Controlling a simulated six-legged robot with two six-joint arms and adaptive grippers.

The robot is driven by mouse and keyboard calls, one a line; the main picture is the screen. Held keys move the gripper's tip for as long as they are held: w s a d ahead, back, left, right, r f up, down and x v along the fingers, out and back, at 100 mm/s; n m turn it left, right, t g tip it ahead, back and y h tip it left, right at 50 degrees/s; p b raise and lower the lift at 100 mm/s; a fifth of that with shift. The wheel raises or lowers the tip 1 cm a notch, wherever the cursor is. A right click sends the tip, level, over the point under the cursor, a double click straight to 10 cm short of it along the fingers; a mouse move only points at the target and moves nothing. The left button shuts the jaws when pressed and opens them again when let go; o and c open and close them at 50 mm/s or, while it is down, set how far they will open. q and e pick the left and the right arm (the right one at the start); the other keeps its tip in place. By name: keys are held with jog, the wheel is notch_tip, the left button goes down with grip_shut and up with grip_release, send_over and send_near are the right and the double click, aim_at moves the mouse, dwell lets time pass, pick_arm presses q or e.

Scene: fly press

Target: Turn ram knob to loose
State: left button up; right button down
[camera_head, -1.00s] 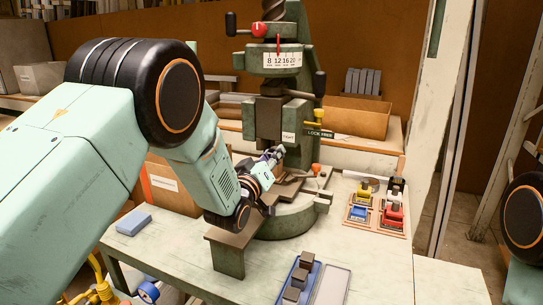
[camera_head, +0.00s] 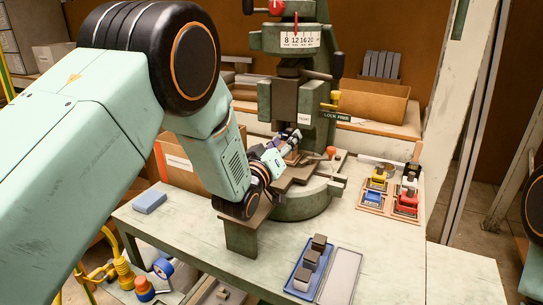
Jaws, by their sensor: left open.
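The green fly press (camera_head: 292,95) stands on the pale bench, with a dark ram block and a numbered scale (camera_head: 297,41) above it. A small white label (camera_head: 305,118) on the press front is too small to read surely. My left gripper (camera_head: 290,143) is open, low in front of the press near the ram's lower end. I cannot tell whether it touches anything. I cannot make out the ram knob for certain; the gripper and arm cover part of this area. A yellow lever (camera_head: 334,97) sits by a "LOCK FREE" plate (camera_head: 336,115). My right gripper is out of view.
A blue tray with dark blocks (camera_head: 308,264) and a grey tray (camera_head: 341,277) lie at the bench front. Coloured stamp-like pieces (camera_head: 407,203) stand on a board at right. A cardboard box (camera_head: 366,102) stands behind.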

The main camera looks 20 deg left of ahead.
pick_arm(q)
jog(key=r+v, duration=0.1)
jog(key=v, duration=0.8)
jog(key=shift+s+f, duration=0.4)
jog(key=shift+f, duration=0.05)
jog(key=shift+a+f, duration=0.1)
